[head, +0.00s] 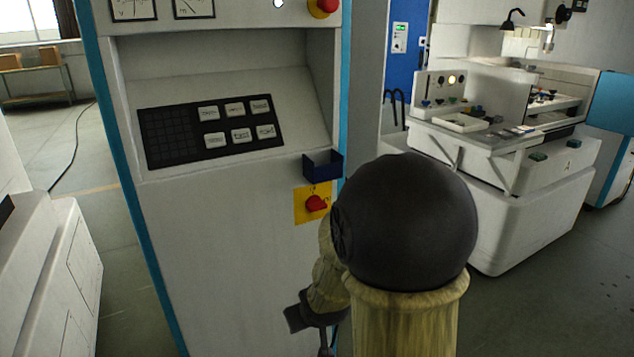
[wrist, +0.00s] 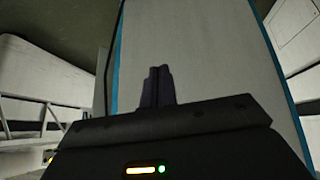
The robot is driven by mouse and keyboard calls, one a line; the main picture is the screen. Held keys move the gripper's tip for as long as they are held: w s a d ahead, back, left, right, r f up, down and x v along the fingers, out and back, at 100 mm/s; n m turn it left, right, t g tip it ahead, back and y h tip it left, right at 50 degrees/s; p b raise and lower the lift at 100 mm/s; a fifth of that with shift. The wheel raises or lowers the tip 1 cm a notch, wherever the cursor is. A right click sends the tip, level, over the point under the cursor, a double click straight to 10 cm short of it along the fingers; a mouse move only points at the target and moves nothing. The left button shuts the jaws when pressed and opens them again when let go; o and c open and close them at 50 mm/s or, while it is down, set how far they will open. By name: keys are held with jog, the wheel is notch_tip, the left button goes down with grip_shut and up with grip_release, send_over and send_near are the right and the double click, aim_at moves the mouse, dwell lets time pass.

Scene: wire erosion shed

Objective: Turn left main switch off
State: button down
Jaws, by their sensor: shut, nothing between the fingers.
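The main switch (head: 316,203) is a red knob on a yellow square plate, low on the right side of the grey cabinet front in the head view. My arm stands just to its right and in front. My gripper (wrist: 157,86) shows in the wrist view as two dark fingers close together, with nothing between them, against the pale cabinet. In the head view a dark part of my gripper (head: 298,314) shows below the switch, apart from it in the picture. The switch does not show in the wrist view.
A dark blue open box (head: 322,168) juts out just above the switch. A button panel (head: 211,131) and another red knob on yellow (head: 326,5) are higher on the cabinet. A white machine (head: 500,170) stands at right. A white unit (head: 52,280) stands at lower left.

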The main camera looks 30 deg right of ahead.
jog(key=w+d+r+t+p, duration=0.2)
jog(key=d+r+p, duration=0.1)
jog(key=r+p, duration=0.2)
jog(key=w+d+r+t+y+p, duration=0.1)
jog(key=w+d+r+t+p, duration=0.2)
jog(key=r+p, duration=0.3)
jog(key=w+d+r+t+p, duration=0.2)
jog(key=d+r+p, duration=0.3)
jog(key=r, duration=0.6)
jog(key=shift+w+r+t+y+p, duration=0.15)
jog(key=shift+w+t+y+p, duration=0.15)
jog(key=shift+t+p, duration=0.3)
jog(key=shift+w+a, duration=0.1)
jog(key=p, duration=0.1)
send_over(310, 201)
jog(key=s, duration=0.4)
notch_tip(310, 201, down, 2)
jog(key=shift+s+a+f, duration=0.1)
jog(key=shift+f, duration=0.1)
notch_tip(310, 201, down, 2)
jog(key=shift+f, duration=0.25)
jog(key=shift+f+p, duration=0.3)
jog(key=shift+f, duration=0.5)
jog(key=shift+f+n+b, duration=0.1)
jog(key=shift+n+b, duration=0.2)
jog(key=shift+b, duration=0.05)
